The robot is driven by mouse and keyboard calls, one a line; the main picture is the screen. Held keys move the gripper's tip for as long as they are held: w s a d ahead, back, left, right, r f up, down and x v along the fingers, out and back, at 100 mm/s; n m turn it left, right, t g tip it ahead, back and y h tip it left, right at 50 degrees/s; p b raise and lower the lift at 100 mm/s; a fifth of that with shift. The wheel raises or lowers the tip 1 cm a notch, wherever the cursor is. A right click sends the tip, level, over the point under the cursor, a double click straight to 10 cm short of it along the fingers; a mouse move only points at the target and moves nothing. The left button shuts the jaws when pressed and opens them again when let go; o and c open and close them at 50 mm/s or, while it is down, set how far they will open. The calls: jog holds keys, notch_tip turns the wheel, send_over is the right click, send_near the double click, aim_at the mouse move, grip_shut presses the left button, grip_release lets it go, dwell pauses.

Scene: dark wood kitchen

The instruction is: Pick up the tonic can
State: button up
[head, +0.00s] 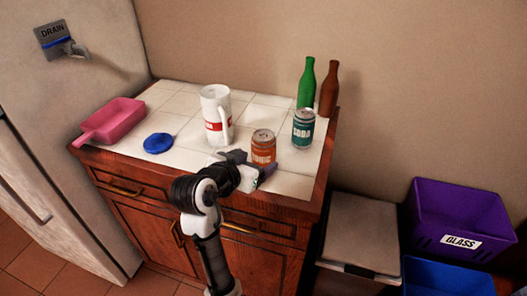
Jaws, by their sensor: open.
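The tonic can (263,147) is orange with a silver top and stands upright on the white tiled counter. My gripper (254,163) is open at the near side of the can, low over the counter. The can's lower part is partly hidden by my gripper, and I cannot tell whether the fingers touch it or stand around it.
Green (306,85) and brown (328,92) bottles stand behind. A blue lid (158,143) and pink pan (115,116) lie farther left. A purple glass bin (475,215) is right.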

aim_at(263, 155)
jog(key=p+x, duration=0.1)
jog(key=x, duration=0.4)
jog(key=shift+w+d, duration=0.1)
jog(key=shift+d, duration=0.15)
jog(key=c, duration=1.1)
jog(key=shift+r, duration=0.15)
notch_tip(263, 155, up, 20)
dwell(0.6)
